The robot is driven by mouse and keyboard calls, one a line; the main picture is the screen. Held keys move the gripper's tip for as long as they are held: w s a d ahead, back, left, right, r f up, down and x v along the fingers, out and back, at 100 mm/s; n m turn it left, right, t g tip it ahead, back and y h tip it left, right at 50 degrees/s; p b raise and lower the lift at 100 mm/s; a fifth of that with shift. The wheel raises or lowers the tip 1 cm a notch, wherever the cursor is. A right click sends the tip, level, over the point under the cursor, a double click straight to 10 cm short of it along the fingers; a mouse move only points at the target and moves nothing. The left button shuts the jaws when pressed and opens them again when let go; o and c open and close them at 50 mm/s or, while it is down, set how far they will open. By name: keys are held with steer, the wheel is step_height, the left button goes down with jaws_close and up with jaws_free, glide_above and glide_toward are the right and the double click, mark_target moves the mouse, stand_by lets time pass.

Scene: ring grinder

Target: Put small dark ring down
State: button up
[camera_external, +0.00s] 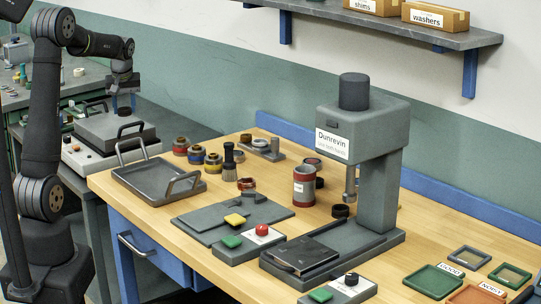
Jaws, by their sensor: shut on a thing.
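My gripper (123,103) is at the upper left, over the grey box-shaped unit with black handles. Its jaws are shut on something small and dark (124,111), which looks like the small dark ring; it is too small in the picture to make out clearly. I cannot tell whether it touches the grey unit (112,129) below. Another dark ring (340,211) lies under the spindle of the grinder (378,170). A small dark ring-like piece (246,138) stands at the back of the wooden table.
A grey tray with handles (150,184) stands at the table's left edge. Several coloured rings (197,155), a brush (229,160) and a red can (304,187) stand behind. Button boxes (246,243) and green and orange trays (434,281) are in front. A shelf (400,30) hangs above.

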steer(key=s+d+m+h, duration=0.1)
steer(key=d+m, duration=0.2)
steer(key=d, duration=0.7)
steer(key=s+d+m, duration=0.2)
steer(key=d, duration=0.8)
steer(key=m+g+h, duration=0.2)
steer(key=m+h, duration=0.1)
steer(key=m, duration=1)
glide_above(311, 218)
steer(key=s, duration=0.7)
step_height(311, 218, down, 11)
steer(key=shift+w+f, duration=0.1)
steer(key=shift+f, duration=2.15)
